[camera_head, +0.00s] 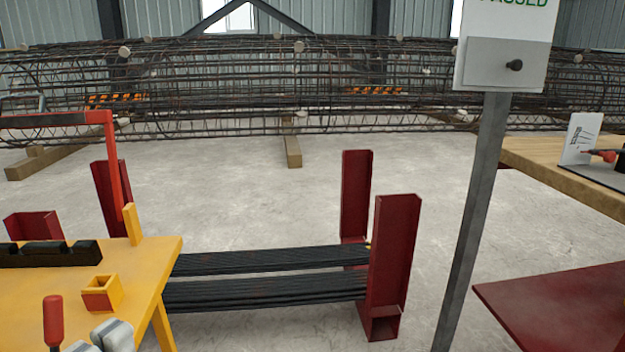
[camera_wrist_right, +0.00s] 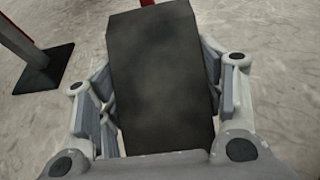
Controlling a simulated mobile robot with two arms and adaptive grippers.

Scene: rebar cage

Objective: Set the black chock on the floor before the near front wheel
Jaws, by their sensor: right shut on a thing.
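The black chock (camera_wrist_right: 160,80) fills the middle of the right wrist view as a dark, flat-faced block. My right gripper (camera_wrist_right: 158,95) is shut on it, with one grey finger along each side. The concrete floor shows beyond the chock; the height above it cannot be told. No wheel shows in either view. My right gripper and the chock are outside the head view. I make out no left gripper in either view.
A yellow table (camera_head: 150,255) stands at lower left. A dark red rack (camera_head: 395,255) holds black bars (camera_head: 265,292). A grey sign post (camera_head: 475,210) stands right of it, near a dark red flat surface (camera_head: 565,305). The rebar cage (camera_head: 250,85) spans the back. Floor (camera_head: 240,190) between is clear.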

